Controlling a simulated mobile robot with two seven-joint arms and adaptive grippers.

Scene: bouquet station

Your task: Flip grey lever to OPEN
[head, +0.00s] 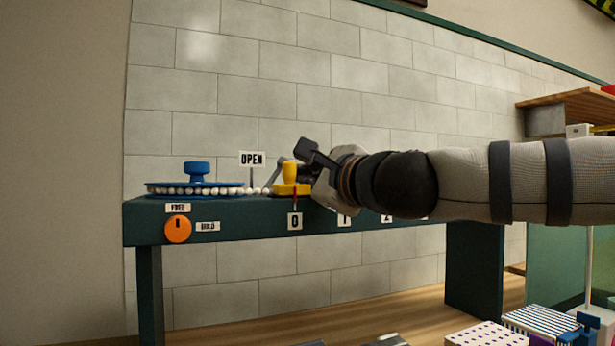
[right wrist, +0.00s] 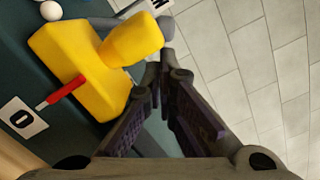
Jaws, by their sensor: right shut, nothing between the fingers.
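The grey lever (right wrist: 166,28) shows in the right wrist view as a rounded grey piece beside the top of a yellow block (right wrist: 95,75), just beyond my fingertips. In the head view a small grey bar (head: 275,174) leans beside the yellow piece (head: 290,172). The white OPEN sign (head: 252,158) stands to its left. My right gripper (right wrist: 160,75) is shut and empty, its fingertips close to the yellow block and the grey piece. Whether they touch cannot be told. The lever's base is hidden. My left gripper is not in view.
A blue wheel-like disc (head: 195,187) ringed with white beads lies left on the dark green bench (head: 140,212). An orange knob (head: 178,229) is on its front. A red pointer (right wrist: 66,90) aims at the 0 label (right wrist: 22,118). A tiled wall stands behind.

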